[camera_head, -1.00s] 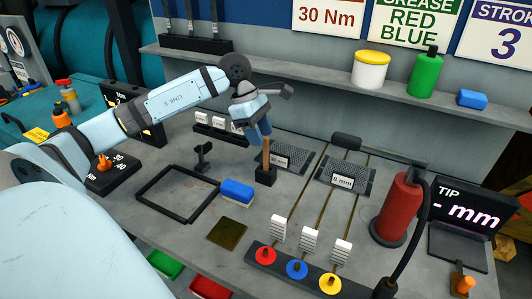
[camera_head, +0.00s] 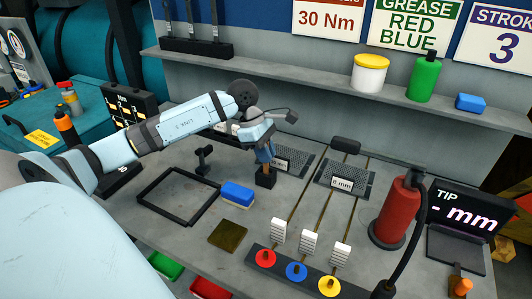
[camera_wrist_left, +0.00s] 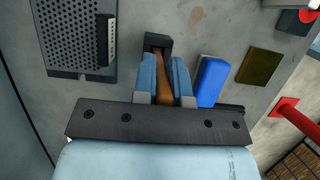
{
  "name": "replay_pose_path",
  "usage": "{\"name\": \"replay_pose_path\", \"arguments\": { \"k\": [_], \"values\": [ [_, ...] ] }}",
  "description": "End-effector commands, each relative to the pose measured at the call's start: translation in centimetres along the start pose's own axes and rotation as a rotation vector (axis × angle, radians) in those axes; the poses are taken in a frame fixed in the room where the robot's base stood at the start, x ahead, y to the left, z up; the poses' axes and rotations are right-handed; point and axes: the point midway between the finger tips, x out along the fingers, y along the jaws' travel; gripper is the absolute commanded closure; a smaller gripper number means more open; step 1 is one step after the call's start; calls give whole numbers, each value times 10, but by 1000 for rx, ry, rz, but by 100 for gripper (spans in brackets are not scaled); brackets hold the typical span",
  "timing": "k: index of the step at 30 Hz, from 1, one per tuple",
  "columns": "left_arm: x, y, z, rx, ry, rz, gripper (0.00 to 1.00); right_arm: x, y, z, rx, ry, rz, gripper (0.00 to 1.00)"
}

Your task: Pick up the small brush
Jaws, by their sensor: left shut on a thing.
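The small brush (camera_wrist_left: 163,82) has a brown wooden handle, which stands upright in a small black holder (camera_head: 265,179). Its lower end is hidden inside the holder. My left gripper (camera_head: 266,156) comes from above and is shut on the handle. In the left wrist view the two light-blue fingers of the gripper (camera_wrist_left: 164,80) lie on either side of the handle, with the black holder (camera_wrist_left: 158,42) just beyond the fingertips. My right gripper is not in view.
A blue sponge-like block (camera_head: 238,194) lies close to the holder. A black square frame (camera_head: 147,204) is to the left, a perforated plate (camera_head: 345,178) to the right. A red cylinder (camera_head: 397,212) stands farther right. A shelf (camera_head: 310,72) runs along the back.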

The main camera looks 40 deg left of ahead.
Motion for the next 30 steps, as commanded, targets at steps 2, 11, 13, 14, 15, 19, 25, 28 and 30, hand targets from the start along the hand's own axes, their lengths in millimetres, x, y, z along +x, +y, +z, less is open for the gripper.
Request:
{"name": "replay_pose_path", "arguments": {
  "k": [2, 11, 13, 14, 15, 19, 25, 28, 30],
  "values": [
    [0, 0, 0, 0, 0, 0, 100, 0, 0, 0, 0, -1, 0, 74],
    [-9, 1, 4, 1, 0, 3, 100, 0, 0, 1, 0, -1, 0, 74],
    [-16, 1, 7, 2, 0, 4, 100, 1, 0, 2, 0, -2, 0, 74],
    [-20, 1, 8, 3, -1, 4, 100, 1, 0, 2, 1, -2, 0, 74],
    [-26, 1, 11, 3, 0, 4, 100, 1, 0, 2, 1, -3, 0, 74],
    [-49, 1, 20, 3, 0, 6, 100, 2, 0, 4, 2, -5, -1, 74],
    [-101, 1, 42, 3, -1, 8, 100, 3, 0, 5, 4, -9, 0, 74],
    [-126, 1, 52, 3, -3, 7, 100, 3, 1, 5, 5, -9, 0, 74],
    [-141, 1, 59, 3, -2, 6, 100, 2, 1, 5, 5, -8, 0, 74]
  ]
}}
